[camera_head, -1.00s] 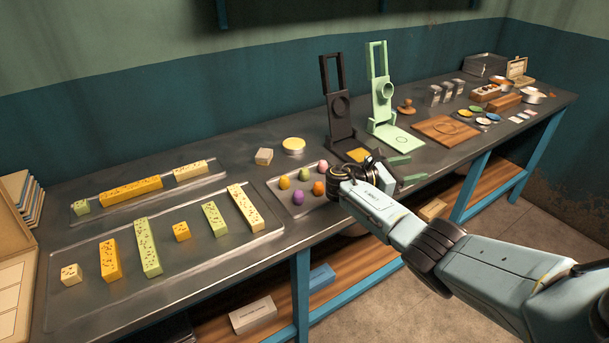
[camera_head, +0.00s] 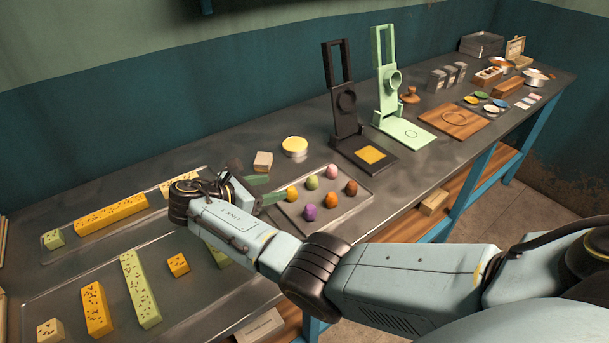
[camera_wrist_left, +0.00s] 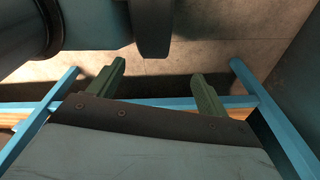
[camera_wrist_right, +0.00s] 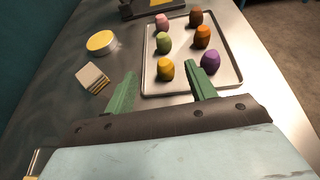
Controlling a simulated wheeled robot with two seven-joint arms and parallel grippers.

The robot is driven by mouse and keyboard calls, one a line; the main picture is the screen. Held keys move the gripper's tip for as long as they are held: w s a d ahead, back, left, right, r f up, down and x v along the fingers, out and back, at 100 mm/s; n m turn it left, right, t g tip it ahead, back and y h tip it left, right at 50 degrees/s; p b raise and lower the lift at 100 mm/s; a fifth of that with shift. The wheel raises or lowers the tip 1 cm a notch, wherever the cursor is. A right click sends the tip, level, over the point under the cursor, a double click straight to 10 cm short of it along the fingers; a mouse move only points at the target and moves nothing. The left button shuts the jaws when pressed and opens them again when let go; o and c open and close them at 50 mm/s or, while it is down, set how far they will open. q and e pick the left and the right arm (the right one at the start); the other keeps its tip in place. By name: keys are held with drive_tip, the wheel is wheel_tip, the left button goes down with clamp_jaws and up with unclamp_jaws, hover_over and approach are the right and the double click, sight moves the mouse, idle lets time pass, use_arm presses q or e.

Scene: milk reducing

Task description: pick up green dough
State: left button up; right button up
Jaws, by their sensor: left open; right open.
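The green dough (camera_head: 312,182) is a small egg-shaped lump on the metal tray (camera_head: 345,213). In the right wrist view the green dough (camera_wrist_right: 164,41) stands in the tray's left column, between the pink and yellow doughs. My right gripper (camera_head: 266,189) is open and empty at the tray's left end. In its wrist view the fingers (camera_wrist_right: 162,72) point toward the tray, with the yellow dough (camera_wrist_right: 166,68) near the gap between the tips and the green dough behind it. My left gripper (camera_wrist_left: 158,72) is open and empty, and shows only in its wrist view, over the floor.
Pink (camera_head: 332,171), orange (camera_head: 330,199), brown (camera_head: 351,188) and purple (camera_head: 310,212) doughs share the tray. A round yellow-topped tin (camera_head: 294,147) and a small block (camera_head: 263,161) stand behind. A black press (camera_head: 344,110) and a green press (camera_head: 386,85) stand farther right.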

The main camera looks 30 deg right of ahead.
approach(306, 188)
drive_tip(key=d, duration=0.3)
drive_tip(key=shift+w+d+r, duration=0.1)
drive_tip(key=shift+d+r, duration=0.1)
drive_tip(key=shift+r, duration=0.15)
drive_tip(key=shift+w+d+f+b, duration=0.1)
drive_tip(key=shift+d+f+b, duration=0.05)
drive_tip(key=shift+d+b, duration=0.15)
drive_tip(key=shift+x, duration=0.85)
drive_tip(key=x, duration=0.3)
drive_tip(key=shift+d+b, duration=0.35)
drive_tip(key=shift+c, duration=0.4)
use_arm(q)
drive_tip(key=s, duration=0.2)
drive_tip(key=s+f, duration=0.1)
drive_tip(key=shift+s+f+g, duration=0.2)
drive_tip(key=shift+s+g, duration=0.1)
drive_tip(key=shift+s, duration=0.05)
use_arm(e)
drive_tip(key=c, duration=1)
